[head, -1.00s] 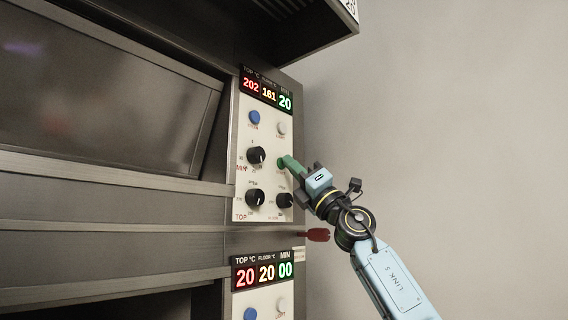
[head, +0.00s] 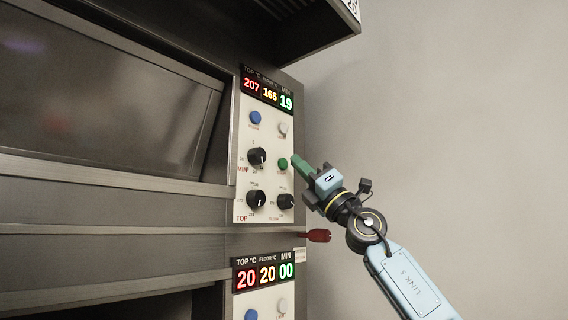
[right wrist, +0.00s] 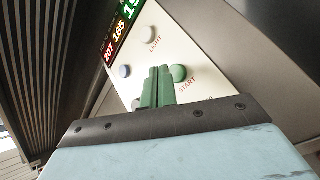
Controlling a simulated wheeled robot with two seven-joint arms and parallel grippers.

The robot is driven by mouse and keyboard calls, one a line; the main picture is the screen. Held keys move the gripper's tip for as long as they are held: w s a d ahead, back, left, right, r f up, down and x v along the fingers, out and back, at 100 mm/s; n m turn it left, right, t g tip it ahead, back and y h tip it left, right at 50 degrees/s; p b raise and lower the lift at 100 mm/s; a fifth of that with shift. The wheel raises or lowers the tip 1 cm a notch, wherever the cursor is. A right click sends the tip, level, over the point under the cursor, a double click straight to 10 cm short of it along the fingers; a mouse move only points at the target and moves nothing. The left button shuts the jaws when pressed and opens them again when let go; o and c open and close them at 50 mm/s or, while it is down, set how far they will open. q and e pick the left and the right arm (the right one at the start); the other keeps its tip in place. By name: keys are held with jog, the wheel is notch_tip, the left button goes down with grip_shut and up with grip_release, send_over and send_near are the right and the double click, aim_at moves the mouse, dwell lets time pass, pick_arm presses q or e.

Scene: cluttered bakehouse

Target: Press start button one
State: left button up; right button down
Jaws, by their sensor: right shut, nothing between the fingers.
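The upper control panel (head: 241,205) is on the oven's right side, with a display (head: 267,92) reading 207, 165 and 19. The green start button (head: 282,164) is on this panel, right of a black knob. It also shows in the right wrist view, labelled START (right wrist: 178,73). My right gripper (head: 297,160) is shut and empty, its green fingers pointing at the panel just right of the button. In the right wrist view the fingertips (right wrist: 158,70) appear beside the button; a small gap shows in the head view. My left gripper is not in view.
Blue (head: 255,118) and white (head: 283,129) buttons and black knobs (head: 256,158) share the panel. A red handle (head: 319,236) sticks out below it. A lower panel's display (head: 264,274) reads 20, 20, 00. A dark hood (head: 300,30) overhangs above. Bare wall lies to the right.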

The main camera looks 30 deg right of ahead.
jog(key=s+p, duration=0.1)
jog(key=s+d, duration=0.1)
jog(key=s, duration=0.1)
jog(key=s+p, duration=0.1)
jog(key=shift+s+d+p, duration=0.15)
jog(key=shift+d+p, duration=0.15)
jog(key=shift+d, duration=0.05)
dwell(0.6)
